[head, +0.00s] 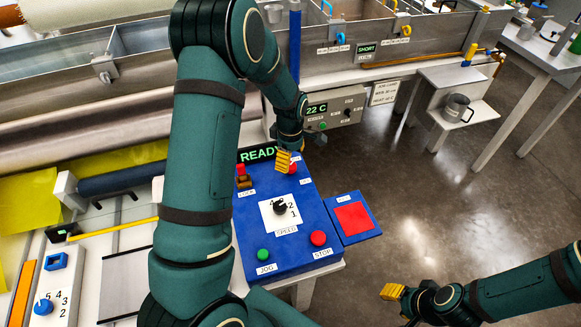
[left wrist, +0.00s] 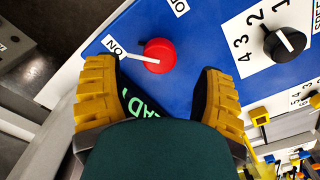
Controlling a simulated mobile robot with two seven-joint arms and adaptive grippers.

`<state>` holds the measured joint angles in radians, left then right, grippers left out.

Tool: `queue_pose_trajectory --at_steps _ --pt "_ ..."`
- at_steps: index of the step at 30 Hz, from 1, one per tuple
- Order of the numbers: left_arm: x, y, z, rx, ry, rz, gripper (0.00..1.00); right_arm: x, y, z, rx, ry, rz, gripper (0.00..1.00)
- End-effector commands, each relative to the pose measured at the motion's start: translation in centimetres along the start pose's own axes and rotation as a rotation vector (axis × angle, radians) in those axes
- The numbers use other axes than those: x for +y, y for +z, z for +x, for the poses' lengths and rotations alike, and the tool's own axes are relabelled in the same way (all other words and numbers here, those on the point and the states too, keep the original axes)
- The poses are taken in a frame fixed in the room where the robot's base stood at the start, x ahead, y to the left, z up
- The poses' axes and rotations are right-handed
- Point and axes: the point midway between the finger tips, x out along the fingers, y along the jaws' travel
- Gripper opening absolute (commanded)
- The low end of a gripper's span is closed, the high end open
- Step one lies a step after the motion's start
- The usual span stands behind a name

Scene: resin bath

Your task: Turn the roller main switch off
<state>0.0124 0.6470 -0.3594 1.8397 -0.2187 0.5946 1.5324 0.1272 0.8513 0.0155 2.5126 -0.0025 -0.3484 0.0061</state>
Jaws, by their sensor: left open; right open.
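The roller main switch appears to be the red round knob (head: 293,168) at the back of the blue control panel (head: 250,228). In the left wrist view the knob (left wrist: 160,54) has a white pointer lying toward the ON label; the OFF label stands at another angle. My left gripper (head: 284,160) is right by the knob, partly covering it in the head view. In the left wrist view its yellow fingers (left wrist: 158,76) are spread, with the knob just beyond the gap between them. My right gripper (head: 392,292) is away from the panel, over the floor at lower right.
The panel also carries a black speed dial (head: 280,208), a green JOG button (head: 262,255), a red STOP button (head: 318,238) and a red-and-yellow switch (head: 243,176). A READY display (head: 258,153) is behind. A red pad (head: 353,217) sits to the right.

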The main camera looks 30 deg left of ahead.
Motion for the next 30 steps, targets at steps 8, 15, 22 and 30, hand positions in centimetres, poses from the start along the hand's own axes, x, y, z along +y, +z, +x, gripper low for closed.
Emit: queue_pose_trajectory --at_steps 8,15,22,30 --pt "0.0 0.0 3.3 -0.001 -0.001 -0.001 0.69 0.2 0.0 0.6 0.002 0.0 -0.001 0.47" --pt "0.1 0.0 3.6 -0.001 0.002 -0.001 0.69 0.2 0.0 0.7 0.002 0.0 -0.001 0.47" --pt "0.0 0.0 3.6 -0.001 0.001 -0.001 0.39 0.2 -0.1 0.6 0.003 0.0 -0.001 0.47" --pt "0.0 0.0 3.6 -0.001 0.001 0.001 0.01 0.2 0.0 0.6 0.002 0.0 -0.001 0.47"
